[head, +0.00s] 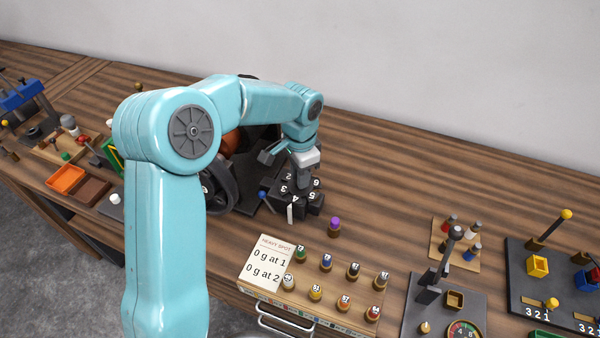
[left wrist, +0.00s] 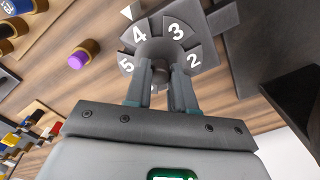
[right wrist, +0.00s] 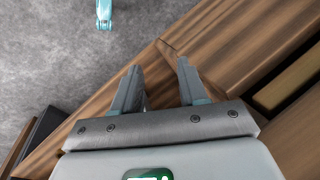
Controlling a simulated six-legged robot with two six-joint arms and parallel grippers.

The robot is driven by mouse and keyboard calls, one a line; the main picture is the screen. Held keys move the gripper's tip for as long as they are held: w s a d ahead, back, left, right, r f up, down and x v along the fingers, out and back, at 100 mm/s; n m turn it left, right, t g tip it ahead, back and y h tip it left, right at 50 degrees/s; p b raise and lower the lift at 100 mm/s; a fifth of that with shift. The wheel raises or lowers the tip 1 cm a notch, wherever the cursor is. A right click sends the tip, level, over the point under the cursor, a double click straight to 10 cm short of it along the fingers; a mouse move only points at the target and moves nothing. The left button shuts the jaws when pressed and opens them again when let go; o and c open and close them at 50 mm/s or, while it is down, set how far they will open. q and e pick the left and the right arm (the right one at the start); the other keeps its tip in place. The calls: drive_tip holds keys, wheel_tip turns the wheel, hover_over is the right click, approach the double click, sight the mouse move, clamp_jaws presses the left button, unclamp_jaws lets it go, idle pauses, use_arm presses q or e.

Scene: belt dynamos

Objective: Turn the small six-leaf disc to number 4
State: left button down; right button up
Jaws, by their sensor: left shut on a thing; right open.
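The small six-leaf disc (head: 317,203) is dark grey with white numbers and sits on a dark base on the bench. In the left wrist view the disc (left wrist: 176,31) shows leaves 2, 3, 4 and 5. Leaf 4 lies closest to the white pointer (left wrist: 127,12), roughly in line with it; the pointer also shows in the head view (head: 290,213). My left gripper (head: 304,182) points down over the disc. Its fingers (left wrist: 160,75) are shut on the disc's central knob, which they partly hide. My right gripper (right wrist: 157,75) is open and empty, above the bench edge and floor.
A purple-topped peg (head: 334,225) stands just right of the disc. In front are a "HEAVY SPOT" card (head: 268,262) and a wooden rack (head: 336,298) with several coloured pegs. A black wheel (head: 220,188) stands left of the disc. The bench behind is clear.

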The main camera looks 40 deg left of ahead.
use_arm(q)
drive_tip(key=shift+m, duration=0.5)
drive_tip(key=c, duration=1)
unclamp_jaws()
drive_tip(key=shift+o, duration=0.2)
wheel_tip(320, 180, up, 16)
drive_tip(key=shift+r, duration=0.1)
